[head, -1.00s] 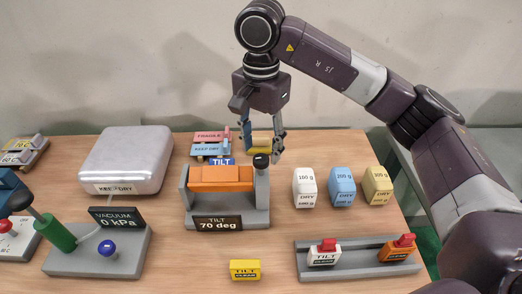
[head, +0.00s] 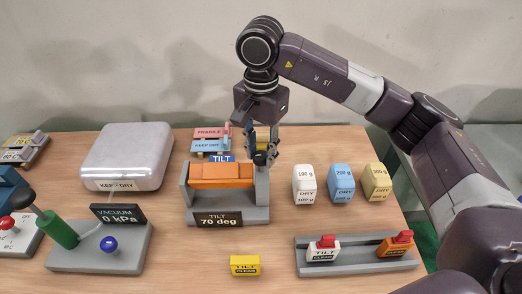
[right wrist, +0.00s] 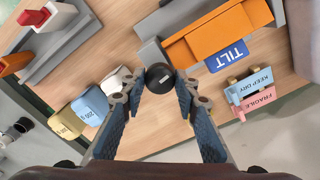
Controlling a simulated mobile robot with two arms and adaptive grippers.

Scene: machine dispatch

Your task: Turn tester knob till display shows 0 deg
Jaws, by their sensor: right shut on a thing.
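The tilt tester (head: 228,205) stands in the middle of the table, and its display (head: 219,220) reads "TILT 70 deg". An orange platform (head: 222,175) sits between its grey sides and also shows in the right wrist view (right wrist: 215,38). The black knob (head: 260,159) is at the tester's right side. In the right wrist view the knob (right wrist: 160,77) is between the fingertips. My right gripper (right wrist: 160,90) is shut on the knob; it also shows in the head view (head: 262,150). My left gripper is not in view.
White, blue and yellow weight blocks (head: 340,184) stand right of the tester. A grey tray (head: 357,257) with two tilt indicators is at front right, and a yellow TILT block (head: 245,266) is in front. A vacuum station (head: 100,250) and silver case (head: 126,157) are at left.

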